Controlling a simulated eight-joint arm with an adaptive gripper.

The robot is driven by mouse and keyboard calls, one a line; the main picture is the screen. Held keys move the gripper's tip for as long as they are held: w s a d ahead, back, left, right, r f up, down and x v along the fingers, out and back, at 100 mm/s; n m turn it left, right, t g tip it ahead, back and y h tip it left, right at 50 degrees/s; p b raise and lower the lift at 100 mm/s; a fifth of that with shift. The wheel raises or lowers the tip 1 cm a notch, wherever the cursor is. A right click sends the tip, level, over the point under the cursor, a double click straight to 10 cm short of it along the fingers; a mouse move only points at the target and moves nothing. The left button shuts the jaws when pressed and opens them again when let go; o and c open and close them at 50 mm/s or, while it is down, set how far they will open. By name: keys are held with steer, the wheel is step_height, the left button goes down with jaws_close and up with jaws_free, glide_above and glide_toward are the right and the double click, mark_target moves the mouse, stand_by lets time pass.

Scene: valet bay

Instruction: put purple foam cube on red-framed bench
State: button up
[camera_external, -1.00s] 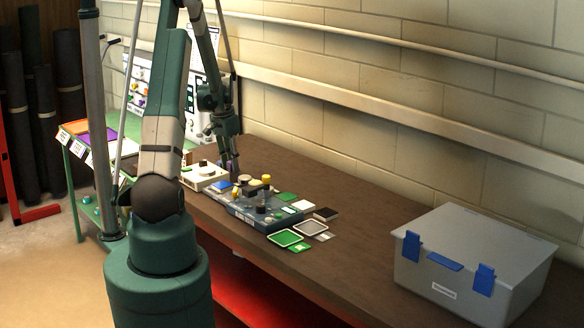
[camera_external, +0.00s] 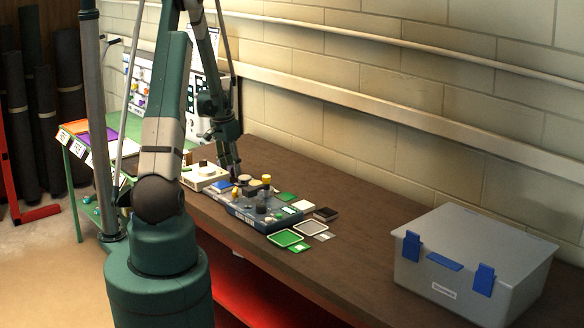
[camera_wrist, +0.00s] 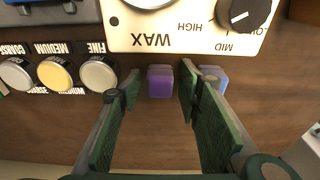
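The purple foam cube (camera_wrist: 160,82) shows in the wrist view against the brown top, below the edge of the cream control box. My gripper (camera_wrist: 158,86) has its two green fingers either side of the cube, with a visible gap on both sides. In the external view my gripper (camera_external: 236,172) points down just beyond the blue tray, low over the bench. I cannot tell its exact height. The red-framed bench (camera_external: 384,258) has a dark brown top and a red lower part.
The cream control box (camera_wrist: 190,38) has knobs. A blue block (camera_wrist: 215,77) lies by the right finger. A grey bin (camera_external: 470,262) stands at the bench's right end. Bare top lies between bin and pads.

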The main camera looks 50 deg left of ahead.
steer(key=shift+r, duration=0.2)
step_height(320, 180, up, 12)
steer(key=s, duration=0.1)
steer(key=shift+s, duration=0.4)
stand_by(0.4)
steer(key=shift+f, duration=0.1)
stand_by(0.5)
steer(key=shift+d, duration=0.1)
